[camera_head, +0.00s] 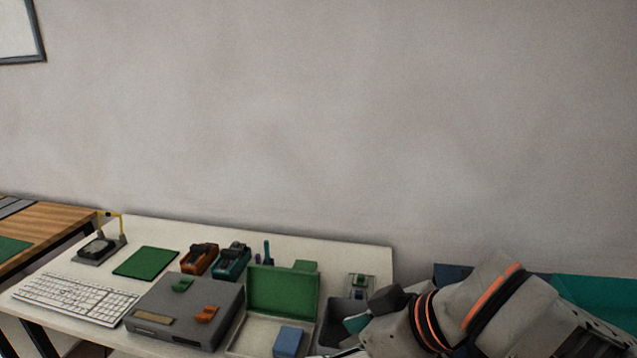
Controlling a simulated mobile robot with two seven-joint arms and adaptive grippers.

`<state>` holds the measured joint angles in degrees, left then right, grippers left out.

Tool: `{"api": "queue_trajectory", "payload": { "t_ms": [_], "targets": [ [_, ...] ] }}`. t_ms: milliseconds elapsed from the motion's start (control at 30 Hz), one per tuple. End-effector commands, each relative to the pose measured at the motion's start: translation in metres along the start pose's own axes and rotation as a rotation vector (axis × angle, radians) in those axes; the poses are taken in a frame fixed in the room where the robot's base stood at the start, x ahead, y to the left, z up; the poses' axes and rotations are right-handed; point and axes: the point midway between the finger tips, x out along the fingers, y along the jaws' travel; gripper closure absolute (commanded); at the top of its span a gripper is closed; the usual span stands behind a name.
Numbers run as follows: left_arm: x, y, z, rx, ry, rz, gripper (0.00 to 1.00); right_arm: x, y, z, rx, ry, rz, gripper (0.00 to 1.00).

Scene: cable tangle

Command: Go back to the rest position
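My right arm (480,310), grey with orange rings, comes in from the lower right and crosses in front of the right end of the white table (340,248). Its gripper end is low at the bottom edge of the picture, largely cut off and hidden by the arm, so its fingers cannot be made out. My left arm and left gripper are not in view. No cable can be made out.
The table holds a keyboard (75,298), a grey box (185,312), a green mat (147,262), orange (200,259) and teal (232,262) devices, and an open green-lidded case (283,290) with a blue block (288,341). Teal bins (600,300) stand right, behind my arm.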

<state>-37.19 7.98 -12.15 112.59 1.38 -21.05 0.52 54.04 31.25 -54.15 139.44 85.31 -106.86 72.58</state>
Motion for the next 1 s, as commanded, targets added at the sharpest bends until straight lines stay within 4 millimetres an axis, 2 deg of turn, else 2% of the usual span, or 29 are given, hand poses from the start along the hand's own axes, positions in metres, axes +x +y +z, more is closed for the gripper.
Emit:
{"api": "queue_trajectory", "payload": {
  "t_ms": [100,267,367,467,567,667,767,800,1000],
  "targets": [
    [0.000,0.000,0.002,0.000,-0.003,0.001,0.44,0.013,0.001,-0.004,-0.003,0.084,-0.001,0.41],
    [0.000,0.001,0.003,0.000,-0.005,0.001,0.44,0.026,0.019,-0.001,0.001,0.177,0.058,0.41],
    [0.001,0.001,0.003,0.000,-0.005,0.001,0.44,0.032,0.036,0.009,0.014,0.212,0.119,0.41],
    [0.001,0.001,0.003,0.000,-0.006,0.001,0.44,0.037,0.058,0.027,0.028,0.223,0.196,0.41],
    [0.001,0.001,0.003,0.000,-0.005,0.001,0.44,0.041,0.080,0.055,0.041,0.207,0.284,0.41],
    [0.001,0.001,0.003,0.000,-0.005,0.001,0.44,0.042,0.103,0.092,0.052,0.164,0.380,0.41],
    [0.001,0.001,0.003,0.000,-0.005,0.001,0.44,0.039,0.124,0.138,0.056,0.090,0.479,0.41],
    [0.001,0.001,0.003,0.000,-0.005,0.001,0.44,0.037,0.131,0.159,0.055,0.051,0.518,0.41],
    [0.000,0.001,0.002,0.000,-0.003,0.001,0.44,0.014,0.154,0.264,0.025,-0.175,0.678,0.41]
  ]
}}
